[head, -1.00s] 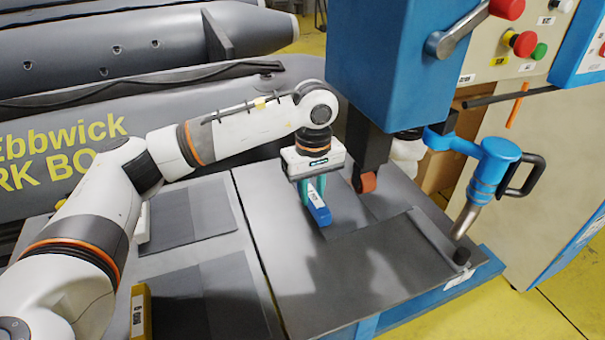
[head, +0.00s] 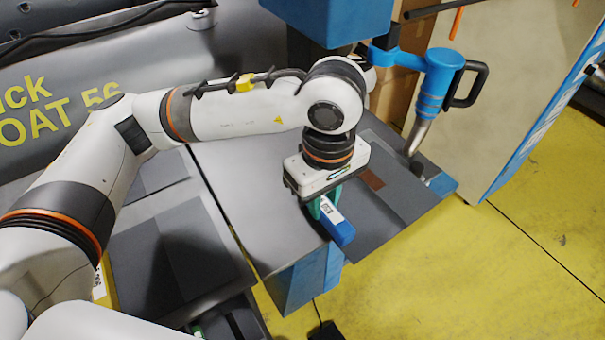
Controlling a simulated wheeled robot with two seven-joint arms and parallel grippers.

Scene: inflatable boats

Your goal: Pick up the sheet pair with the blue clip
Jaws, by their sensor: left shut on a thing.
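The blue clip (head: 338,229) with a white label sits under my left gripper (head: 322,205), whose green-tipped fingers are shut on it. The dark grey sheet pair (head: 390,220) extends to the right from the clip. Its near corner sticks out past the front edge of the worktable (head: 245,205), over the yellow floor. The gripper and wrist hide part of the pair, and I cannot tell how far it is above the table. My right gripper is not in view.
A blue hot-air tool (head: 434,85) with a black handle stands beyond the sheets. Other dark sheets (head: 180,250) lie at the left, with a yellow clip (head: 101,285) by them. A grey inflatable boat (head: 150,70) is behind. Yellow floor (head: 470,270) is clear at the right.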

